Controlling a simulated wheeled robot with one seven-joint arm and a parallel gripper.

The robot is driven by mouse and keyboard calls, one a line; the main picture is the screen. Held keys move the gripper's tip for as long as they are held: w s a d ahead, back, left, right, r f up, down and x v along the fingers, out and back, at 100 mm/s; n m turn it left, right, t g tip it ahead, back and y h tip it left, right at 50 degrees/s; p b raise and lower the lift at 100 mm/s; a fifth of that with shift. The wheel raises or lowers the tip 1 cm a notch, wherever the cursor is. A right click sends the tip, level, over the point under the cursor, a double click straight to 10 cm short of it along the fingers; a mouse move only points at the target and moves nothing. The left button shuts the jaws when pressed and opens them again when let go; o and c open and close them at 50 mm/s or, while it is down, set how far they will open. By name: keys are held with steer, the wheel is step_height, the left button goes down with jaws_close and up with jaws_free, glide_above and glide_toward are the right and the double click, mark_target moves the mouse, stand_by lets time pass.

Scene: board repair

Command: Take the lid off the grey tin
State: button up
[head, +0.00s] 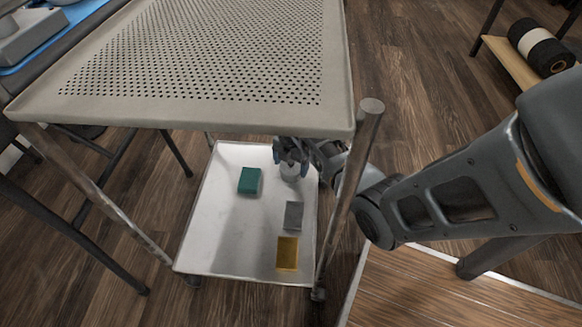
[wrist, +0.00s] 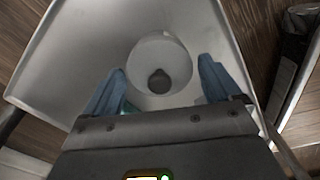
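The grey tin (head: 290,173) stands on the lower shelf of the cart, directly under my gripper (head: 291,152). The wrist view shows it from above as a pale round shape (wrist: 160,48) with a dark round knob (wrist: 159,81) on it. I cannot make out the seam between lid and tin. My gripper's two blue fingers (wrist: 162,68) are spread wide, one on each side of the tin, with visible gaps. Nothing is held. In the head view my gripper and arm partly cover the tin's upper part.
The lower shelf (head: 222,215) also holds a green block (head: 249,181), a grey block (head: 293,215) and a yellow block (head: 287,253). The perforated cart top (head: 335,60) hangs above. A metal post (head: 345,200) stands close to my arm. The shelf's front left is bare.

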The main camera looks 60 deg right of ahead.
steer(key=c, duration=0.8)
steer(key=shift+r, duration=0.1)
